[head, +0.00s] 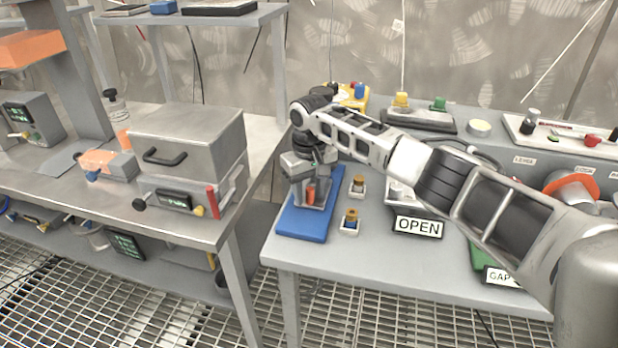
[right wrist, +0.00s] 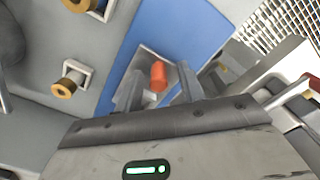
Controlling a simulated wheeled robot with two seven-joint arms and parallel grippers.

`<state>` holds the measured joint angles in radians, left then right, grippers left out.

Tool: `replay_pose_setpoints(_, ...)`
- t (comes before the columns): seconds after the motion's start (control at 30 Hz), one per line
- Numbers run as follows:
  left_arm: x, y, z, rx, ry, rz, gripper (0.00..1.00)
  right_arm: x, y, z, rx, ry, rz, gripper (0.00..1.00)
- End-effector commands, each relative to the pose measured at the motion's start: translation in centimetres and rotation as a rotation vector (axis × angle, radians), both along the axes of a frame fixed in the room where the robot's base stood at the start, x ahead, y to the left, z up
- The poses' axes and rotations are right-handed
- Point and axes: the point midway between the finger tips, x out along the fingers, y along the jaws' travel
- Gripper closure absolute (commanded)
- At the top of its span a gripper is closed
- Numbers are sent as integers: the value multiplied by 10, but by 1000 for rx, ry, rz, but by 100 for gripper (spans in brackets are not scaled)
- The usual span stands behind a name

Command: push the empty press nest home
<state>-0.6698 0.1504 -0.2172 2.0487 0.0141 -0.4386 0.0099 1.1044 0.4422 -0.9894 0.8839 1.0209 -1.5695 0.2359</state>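A blue base plate (head: 301,226) lies near the left front edge of the right-hand bench, under my right gripper (head: 311,187). In the right wrist view the blue plate (right wrist: 186,27) carries a grey square piece, perhaps the nest, with a short orange cylinder (right wrist: 158,75) on it. The two fingers of my right gripper (right wrist: 158,92) point down at this piece. They are apart, with the cylinder between them and gaps beside it. Whether a finger touches the grey piece I cannot tell. My gripper and wrist hide much of the press in the head view. My left gripper is out of view.
Two small holders with brass-coloured parts (head: 357,186) (head: 349,221) stand close right of the blue plate. A grey box with a black handle (head: 188,145) stands on the left bench, across a gap.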

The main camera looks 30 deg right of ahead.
Motion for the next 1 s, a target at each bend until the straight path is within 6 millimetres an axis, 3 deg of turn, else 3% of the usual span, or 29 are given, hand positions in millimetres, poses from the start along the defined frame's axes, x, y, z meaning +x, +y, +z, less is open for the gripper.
replay_pose_setpoints(0.17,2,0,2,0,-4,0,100,1,0,23,0,-4,1,61)
replay_pose_setpoints(0.5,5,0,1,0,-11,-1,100,1,1,104,2,-7,1,61)
replay_pose_setpoints(0.7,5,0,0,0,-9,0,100,1,1,141,2,-5,1,61)
replay_pose_setpoints(1.0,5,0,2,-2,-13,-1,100,1,1,159,1,-2,1,61)
